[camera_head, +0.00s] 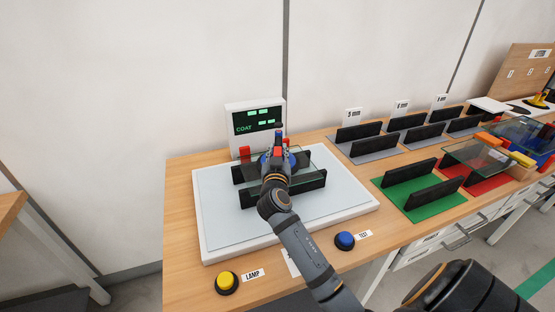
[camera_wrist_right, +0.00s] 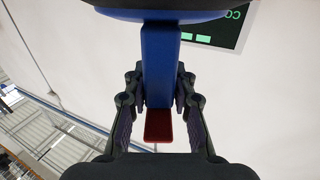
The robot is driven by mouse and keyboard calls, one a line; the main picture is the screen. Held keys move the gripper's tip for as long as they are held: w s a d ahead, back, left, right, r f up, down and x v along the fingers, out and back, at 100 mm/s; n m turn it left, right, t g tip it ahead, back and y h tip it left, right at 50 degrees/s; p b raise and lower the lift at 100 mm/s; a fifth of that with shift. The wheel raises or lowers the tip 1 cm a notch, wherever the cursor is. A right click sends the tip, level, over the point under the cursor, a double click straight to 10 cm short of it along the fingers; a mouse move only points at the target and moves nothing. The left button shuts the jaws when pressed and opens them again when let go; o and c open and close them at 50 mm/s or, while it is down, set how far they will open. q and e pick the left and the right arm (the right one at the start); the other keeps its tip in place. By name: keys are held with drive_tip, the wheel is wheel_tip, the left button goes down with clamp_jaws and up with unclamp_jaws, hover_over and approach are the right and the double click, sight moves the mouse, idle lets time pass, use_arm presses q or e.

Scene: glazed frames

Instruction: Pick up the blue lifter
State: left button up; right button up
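The blue lifter (camera_head: 278,134) is over the white test bed (camera_head: 225,228), largely hidden behind my right gripper (camera_head: 277,158) in the head view. A clear glass pane (camera_head: 312,165) rests between black rails (camera_head: 300,194) under the lifter; whether the lifter touches the glass is hidden. My left gripper is not in view.
A screen reading COAT (camera_head: 256,120) stands behind the bed. A yellow LAMP button (camera_head: 227,282) and a blue TEST button (camera_head: 345,240) are at the front. Right are a green rack (camera_head: 433,202), a red rack (camera_head: 486,182) with glass, and grey racks (camera_head: 377,152).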

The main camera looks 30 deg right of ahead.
drive_tip(key=shift+w+d+f, duration=0.15)
drive_tip(key=shift+f, duration=0.15)
clamp_jaws()
wheel_tip(320, 180, up, 18)
drive_tip(key=b, duration=0.1)
drive_tip(key=shift+r, duration=0.25)
